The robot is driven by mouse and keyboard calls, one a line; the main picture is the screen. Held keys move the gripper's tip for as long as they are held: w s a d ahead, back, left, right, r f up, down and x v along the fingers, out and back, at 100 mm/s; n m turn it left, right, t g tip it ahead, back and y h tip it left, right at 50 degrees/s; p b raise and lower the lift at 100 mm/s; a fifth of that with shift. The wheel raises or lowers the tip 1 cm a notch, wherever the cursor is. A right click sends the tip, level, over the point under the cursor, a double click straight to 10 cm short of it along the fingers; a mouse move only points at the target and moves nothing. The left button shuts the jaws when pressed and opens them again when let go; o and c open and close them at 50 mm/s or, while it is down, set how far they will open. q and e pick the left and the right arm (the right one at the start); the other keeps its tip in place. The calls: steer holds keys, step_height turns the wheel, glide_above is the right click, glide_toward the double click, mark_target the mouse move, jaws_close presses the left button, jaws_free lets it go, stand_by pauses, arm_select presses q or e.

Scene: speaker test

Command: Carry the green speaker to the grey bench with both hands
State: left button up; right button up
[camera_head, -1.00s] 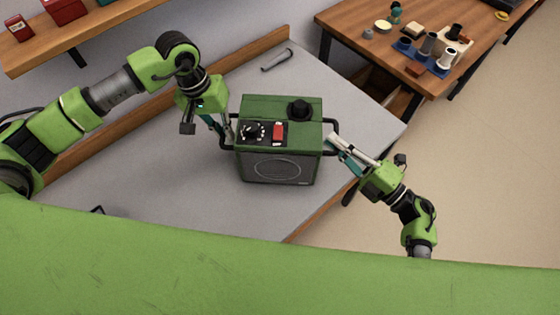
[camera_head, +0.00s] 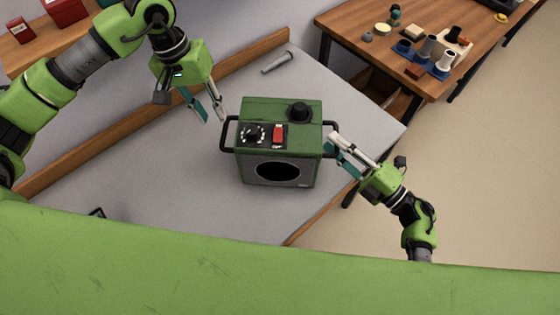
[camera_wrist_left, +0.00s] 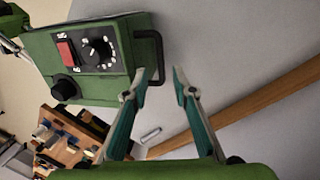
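The green speaker (camera_head: 253,173) stands upright on the grey bench (camera_head: 185,190), near its front right edge. It has a black knob, a dial, a red switch, a dark oval front and a black handle on each side. My left gripper (camera_head: 213,120) is open and empty, up and left of the left handle (camera_head: 225,134). The speaker also shows in the left wrist view (camera_wrist_left: 98,80).
A grey bolt-like rod (camera_head: 277,63) lies at the back of the bench by a wooden ledge (camera_head: 240,68). A brown table (camera_head: 350,18) with cups and small items stands at back right. A shelf (camera_head: 25,52) with red boxes is at upper left.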

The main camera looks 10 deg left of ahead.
steer(key=shift+d, duration=0.1)
arm_select(q)
steer(key=shift+a+r, duration=0.25)
steer(key=shift+r, duration=1)
arm_select(e)
steer(key=v, duration=1.2)
